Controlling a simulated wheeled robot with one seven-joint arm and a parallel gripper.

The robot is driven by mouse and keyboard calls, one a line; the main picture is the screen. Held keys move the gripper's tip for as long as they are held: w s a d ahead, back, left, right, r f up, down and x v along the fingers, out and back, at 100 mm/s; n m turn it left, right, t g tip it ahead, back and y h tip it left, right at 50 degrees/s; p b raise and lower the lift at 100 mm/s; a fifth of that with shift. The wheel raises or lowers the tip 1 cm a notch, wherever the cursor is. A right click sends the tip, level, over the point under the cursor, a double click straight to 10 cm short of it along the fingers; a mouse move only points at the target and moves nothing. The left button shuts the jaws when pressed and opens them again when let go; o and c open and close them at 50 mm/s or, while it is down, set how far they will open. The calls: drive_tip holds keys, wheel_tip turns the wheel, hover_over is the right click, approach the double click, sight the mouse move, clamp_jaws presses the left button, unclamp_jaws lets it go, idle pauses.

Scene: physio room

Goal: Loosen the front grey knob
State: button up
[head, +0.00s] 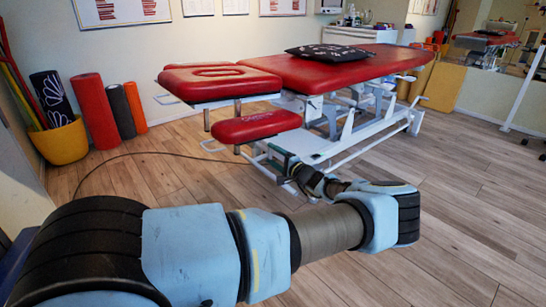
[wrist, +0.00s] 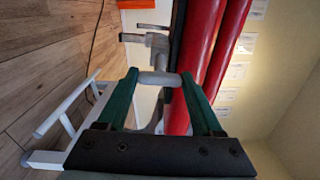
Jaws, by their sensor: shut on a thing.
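The front grey knob (wrist: 158,80) shows in the wrist view as a short light-grey cylinder below the red pads, with grey metal bracketry just behind it. My gripper (wrist: 160,76) has its two green fingers on either side of the knob and is shut on it. In the head view my gripper (head: 290,167) is low at the near end of the red treatment table (head: 335,72), under the small front pad (head: 256,127). I cannot make out the knob in the head view.
The table's white base frame (head: 340,148) stands close beside my gripper. A thin cable (head: 130,156) runs across the wooden floor. A yellow bucket (head: 60,144) and red rolls (head: 95,110) stand at the left wall.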

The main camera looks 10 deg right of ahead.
idle(0.4)
drive_tip(key=o, duration=1.4)
drive_tip(key=shift+c, duration=0.2)
drive_tip(key=shift+s, duration=0.1)
drive_tip(key=v, duration=1)
drive_tip(key=shift+s+d, duration=0.2)
drive_tip(key=shift+s, duration=0.1)
